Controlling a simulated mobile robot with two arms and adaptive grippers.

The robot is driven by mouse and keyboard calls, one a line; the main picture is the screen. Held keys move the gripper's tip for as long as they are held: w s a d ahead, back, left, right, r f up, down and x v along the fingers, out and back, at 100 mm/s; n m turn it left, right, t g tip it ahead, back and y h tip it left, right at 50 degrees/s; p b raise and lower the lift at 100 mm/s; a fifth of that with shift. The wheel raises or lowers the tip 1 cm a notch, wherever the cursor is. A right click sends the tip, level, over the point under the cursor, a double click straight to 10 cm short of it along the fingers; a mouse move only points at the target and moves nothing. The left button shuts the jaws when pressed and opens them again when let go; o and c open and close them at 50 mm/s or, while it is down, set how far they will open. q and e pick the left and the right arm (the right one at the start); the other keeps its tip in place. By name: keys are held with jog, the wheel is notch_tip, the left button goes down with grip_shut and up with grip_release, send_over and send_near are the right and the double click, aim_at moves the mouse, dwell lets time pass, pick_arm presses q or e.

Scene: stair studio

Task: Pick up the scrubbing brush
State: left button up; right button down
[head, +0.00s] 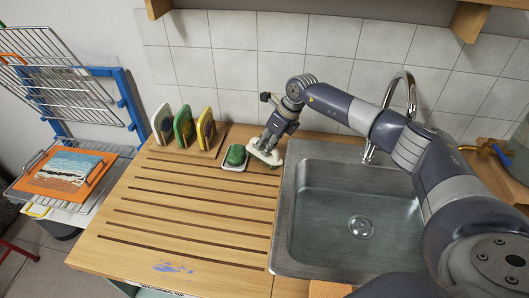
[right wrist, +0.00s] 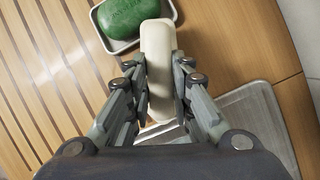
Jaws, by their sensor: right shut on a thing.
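The scrubbing brush, a pale cream block, shows in the right wrist view (right wrist: 157,50) between the two fingers of my right gripper (right wrist: 158,85). In the head view the brush (head: 265,156) is at the right gripper (head: 266,146), just left of the sink. The gripper is shut on it. I cannot tell whether the brush touches the counter. Its underside is hidden. My left gripper is not in view.
A green soap bar (head: 236,154) lies in a small dish close beside the brush. Several coloured boards (head: 183,130) stand in a holder against the wall. The sink (head: 345,225) and faucet (head: 401,90) are to the right. The slatted wooden counter (head: 190,215) is clear in front.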

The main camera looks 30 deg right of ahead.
jog(key=shift+r, duration=0.15)
jog(key=shift+r+b, duration=0.55)
jog(key=shift+r, duration=0.05)
jog(key=shift+s+a+r+b, duration=0.2)
jog(key=shift+r+b, duration=0.1)
jog(key=shift+r, duration=0.2)
jog(key=shift+s+a+r+b, duration=0.15)
jog(key=shift+r+b, duration=0.1)
jog(key=shift+r, duration=0.2)
jog(key=s+a+r+b, duration=0.1)
jog(key=s+a+b, duration=0.3)
jog(key=s+a, duration=0.5)
jog(key=shift+s+r, duration=0.35)
jog(key=shift+s, duration=1.1)
jog(key=shift+a, duration=0.1)
